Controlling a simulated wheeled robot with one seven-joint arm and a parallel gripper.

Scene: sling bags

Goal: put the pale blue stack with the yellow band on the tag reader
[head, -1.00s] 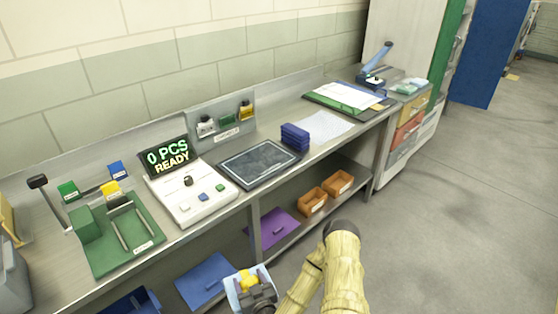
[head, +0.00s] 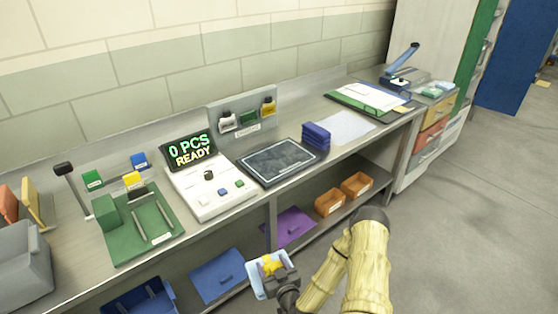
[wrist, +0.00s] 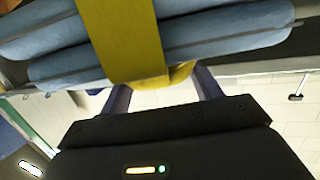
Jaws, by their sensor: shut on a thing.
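My gripper (head: 272,266) is shut on the pale blue stack (head: 256,284) by its yellow band (head: 270,264), in front of the bench at lower middle of the head view. In the wrist view the stack (wrist: 220,30) fills the top, with the wide yellow band (wrist: 125,40) across it between my fingers. The tag reader appears to be the dark flat pad (head: 280,161) on the bench, right of the white console (head: 208,190) whose display reads "0 PCS READY". The pad is bare. The held stack is below bench height and apart from the pad.
A dark blue stack (head: 316,137) stands at the pad's right end, beside a white sheet (head: 345,127). A small rack (head: 243,119) stands behind the pad. A green fixture (head: 138,225) is at left. The lower shelf holds orange bins (head: 357,184).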

